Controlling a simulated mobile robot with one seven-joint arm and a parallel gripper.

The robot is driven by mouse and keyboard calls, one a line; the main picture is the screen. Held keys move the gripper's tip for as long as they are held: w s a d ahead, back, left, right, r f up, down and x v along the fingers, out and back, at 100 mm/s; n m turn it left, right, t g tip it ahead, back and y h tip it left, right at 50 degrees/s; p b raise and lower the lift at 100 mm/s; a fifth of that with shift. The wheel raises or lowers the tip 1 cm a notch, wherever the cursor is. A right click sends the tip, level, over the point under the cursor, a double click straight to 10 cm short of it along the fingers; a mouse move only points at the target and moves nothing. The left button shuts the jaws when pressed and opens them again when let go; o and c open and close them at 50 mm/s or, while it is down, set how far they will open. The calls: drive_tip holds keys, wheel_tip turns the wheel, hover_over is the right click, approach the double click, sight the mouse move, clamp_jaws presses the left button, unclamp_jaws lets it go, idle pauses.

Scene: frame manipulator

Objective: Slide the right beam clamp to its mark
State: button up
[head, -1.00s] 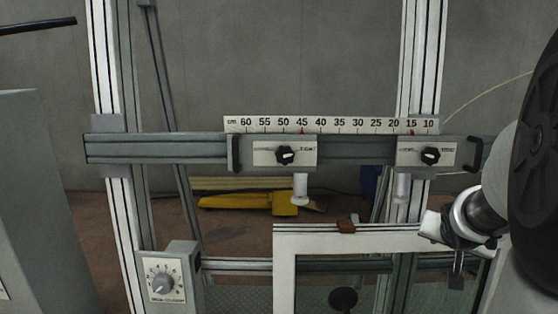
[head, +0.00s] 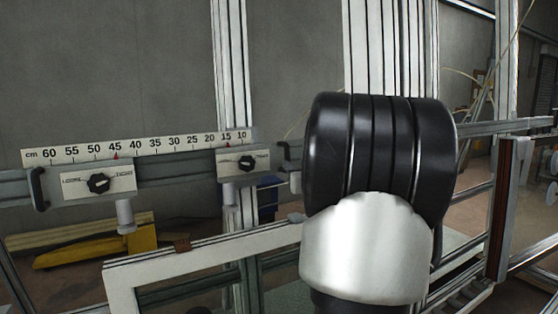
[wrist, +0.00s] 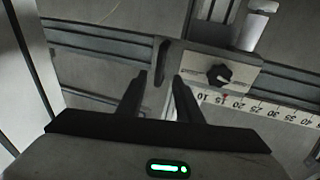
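The right beam clamp (head: 232,163) sits on the grey horizontal beam below the scale, with a black knob (head: 246,162) on a pale plate. A white post hangs under it. A red mark (head: 228,144) shows on the scale (head: 75,153) near 15, just above the clamp. In the wrist view the clamp (wrist: 245,72) appears upside down, with its dark handle (wrist: 161,64) framed between my fingertips. My gripper (wrist: 159,78) is open. Whether the fingers reach around the handle I cannot tell. My arm hides the gripper in the head view.
The left beam clamp (head: 68,186) sits near the scale's 45, by another red mark. A pale frame (head: 200,255) stands below the beam. An upright post (head: 229,60) rises behind the right clamp. A yellow object (head: 95,250) lies on the floor.

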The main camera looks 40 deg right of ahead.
sight(288, 159)
drive_tip(key=x, duration=0.9)
drive_tip(key=shift+f, duration=0.1)
clamp_jaws()
